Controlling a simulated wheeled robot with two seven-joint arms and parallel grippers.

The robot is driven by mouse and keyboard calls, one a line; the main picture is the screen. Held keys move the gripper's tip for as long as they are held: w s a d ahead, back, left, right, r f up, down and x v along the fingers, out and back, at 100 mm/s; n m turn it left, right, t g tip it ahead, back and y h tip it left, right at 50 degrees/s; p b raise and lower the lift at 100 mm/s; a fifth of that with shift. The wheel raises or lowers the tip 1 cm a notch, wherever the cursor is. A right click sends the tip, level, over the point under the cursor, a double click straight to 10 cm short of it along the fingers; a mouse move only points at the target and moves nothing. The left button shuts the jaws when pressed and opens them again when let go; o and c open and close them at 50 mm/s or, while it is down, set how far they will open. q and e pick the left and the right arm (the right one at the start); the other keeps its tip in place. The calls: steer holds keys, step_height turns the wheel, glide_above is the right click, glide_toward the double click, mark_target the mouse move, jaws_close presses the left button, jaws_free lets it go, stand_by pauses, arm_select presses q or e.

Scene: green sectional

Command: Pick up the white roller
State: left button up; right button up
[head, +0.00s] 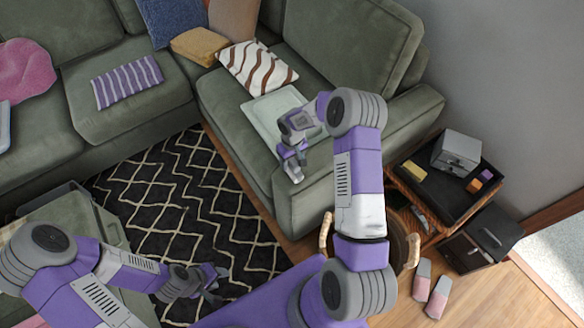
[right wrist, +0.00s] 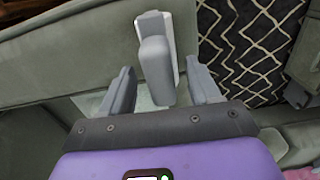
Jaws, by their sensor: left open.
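In the right wrist view a pale grey-white object (right wrist: 155,62), which looks like the white roller, lies between and beyond the fingers of my right gripper (right wrist: 158,82). The fingers are apart, with a gap on each side of it. In the head view my right gripper (head: 291,163) is over the front part of the green sofa's right section, and a small pale bit shows by its tips; I cannot clearly make out the roller there. My left gripper (head: 213,284) is open and empty above the patterned rug, far from it.
A pale tray (head: 258,112) lies on the sofa seat (head: 232,122) behind my right gripper. A striped cushion (head: 257,68) is behind it. A side table with a black tray (head: 436,198) stands right of the sofa. The rug (head: 190,190) is clear. Slippers (head: 438,297) lie on the floor.

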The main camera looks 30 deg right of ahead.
steer(key=c, duration=1.1)
step_height(320, 180, up, 10)
steer(key=shift+r+p, duration=0.1)
steer(key=shift+p, duration=0.95)
